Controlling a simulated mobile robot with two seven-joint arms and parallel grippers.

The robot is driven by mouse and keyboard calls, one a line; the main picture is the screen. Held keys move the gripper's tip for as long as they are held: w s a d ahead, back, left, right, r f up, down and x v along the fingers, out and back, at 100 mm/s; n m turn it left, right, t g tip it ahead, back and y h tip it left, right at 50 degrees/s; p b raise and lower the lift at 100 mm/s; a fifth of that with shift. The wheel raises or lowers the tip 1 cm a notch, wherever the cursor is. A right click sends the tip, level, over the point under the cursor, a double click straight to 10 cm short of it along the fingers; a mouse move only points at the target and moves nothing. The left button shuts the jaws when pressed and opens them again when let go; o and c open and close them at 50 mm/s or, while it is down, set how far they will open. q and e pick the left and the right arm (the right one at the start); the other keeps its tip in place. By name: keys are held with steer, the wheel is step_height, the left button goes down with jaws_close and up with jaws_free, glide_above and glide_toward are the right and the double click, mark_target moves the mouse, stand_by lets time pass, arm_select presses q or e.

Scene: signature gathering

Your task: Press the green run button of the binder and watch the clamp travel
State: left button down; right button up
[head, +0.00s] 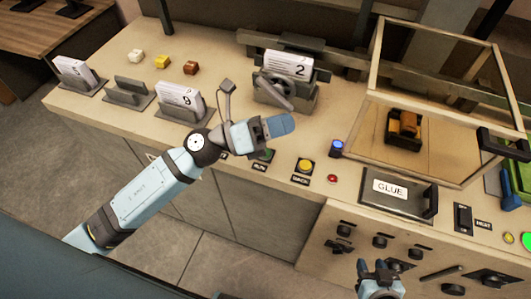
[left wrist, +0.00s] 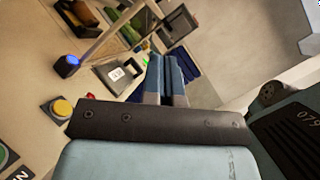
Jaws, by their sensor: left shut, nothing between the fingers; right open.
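The green run button (head: 265,154) sits on the bench's front edge with a RUN label by it, partly under my left gripper. Part of it shows at the lower left of the left wrist view (left wrist: 4,156). My left gripper (head: 281,125) is shut and empty above the bench, just behind the button in the head view; contact cannot be told. The binder's grey clamp (head: 284,92) stands behind it, with a white block marked 2 (head: 287,66) in it. My right gripper (head: 378,274) is open and empty in front of the control panel.
A yellow back button (head: 305,165), a red button (head: 332,179) and a blue lamp (head: 337,147) are right of the run button. A GLUE plate (head: 396,196) and framed glass enclosure (head: 440,105) stand further right.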

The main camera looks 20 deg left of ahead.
arm_select(q)
steer(key=w+a+f+m+g+y+b, duration=0.1)
steer(key=w+a+f+m+g+y, duration=0.3)
steer(key=m+y, duration=0.6)
steer(key=a+f+m, duration=0.1)
steer(key=m, duration=0.5)
steer(key=shift+w+f+m+y+b, duration=0.2)
steer(key=shift+f+m+y+b, duration=0.1)
steer(key=shift+f, duration=0.1)
steer(key=shift+a+f, duration=0.1)
step_height(320, 180, down, 8)
steer(key=b, duration=0.4)
steer(key=shift+f+b, duration=0.4)
steer(key=shift+b, duration=0.1)
